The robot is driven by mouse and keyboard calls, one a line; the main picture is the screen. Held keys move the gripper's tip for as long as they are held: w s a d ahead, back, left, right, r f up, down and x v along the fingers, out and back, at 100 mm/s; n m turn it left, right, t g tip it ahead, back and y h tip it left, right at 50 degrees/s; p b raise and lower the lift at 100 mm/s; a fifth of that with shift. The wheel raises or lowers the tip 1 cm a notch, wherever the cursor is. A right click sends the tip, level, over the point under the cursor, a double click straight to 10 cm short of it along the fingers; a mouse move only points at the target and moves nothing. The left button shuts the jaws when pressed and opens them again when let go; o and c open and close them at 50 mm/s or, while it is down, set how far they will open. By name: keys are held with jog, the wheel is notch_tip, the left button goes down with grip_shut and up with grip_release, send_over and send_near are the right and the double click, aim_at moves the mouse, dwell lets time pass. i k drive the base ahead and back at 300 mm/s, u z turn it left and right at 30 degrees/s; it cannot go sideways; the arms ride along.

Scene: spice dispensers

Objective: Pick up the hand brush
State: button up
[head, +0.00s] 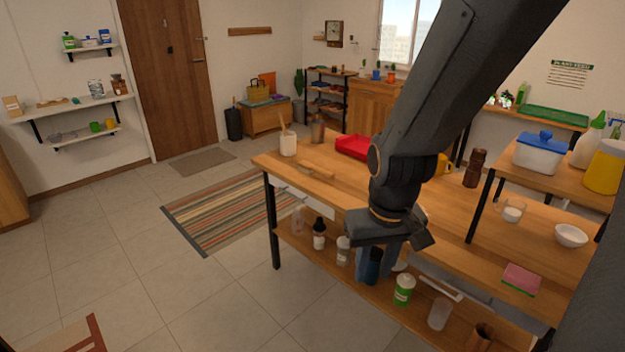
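A long wooden item (316,169) lies flat on the wooden workbench, near its back left end; it may be the hand brush, but it is too small to be sure. My gripper (380,265) hangs pointing down at the bench's front edge, to the right of and nearer than that item, and apart from it. Its fingers overlap dark and bluish shapes on the lower shelf, so I cannot tell whether they are open or shut.
The workbench (345,185) also holds a white utensil pot (288,144), a red tray (354,147) and a pepper mill (474,168). Bottles and a green can (404,289) stand on its lower shelf. A raised shelf with a blue-lidded box (538,155) stands right.

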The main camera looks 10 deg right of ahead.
aim_at(305, 166)
jog(key=u, duration=0.55)
jog(key=i, duration=0.75)
jog(key=u, duration=0.55)
jog(key=i, duration=0.95)
jog(key=z, duration=0.9)
jog(key=i, duration=0.95)
jog(key=z, duration=0.85)
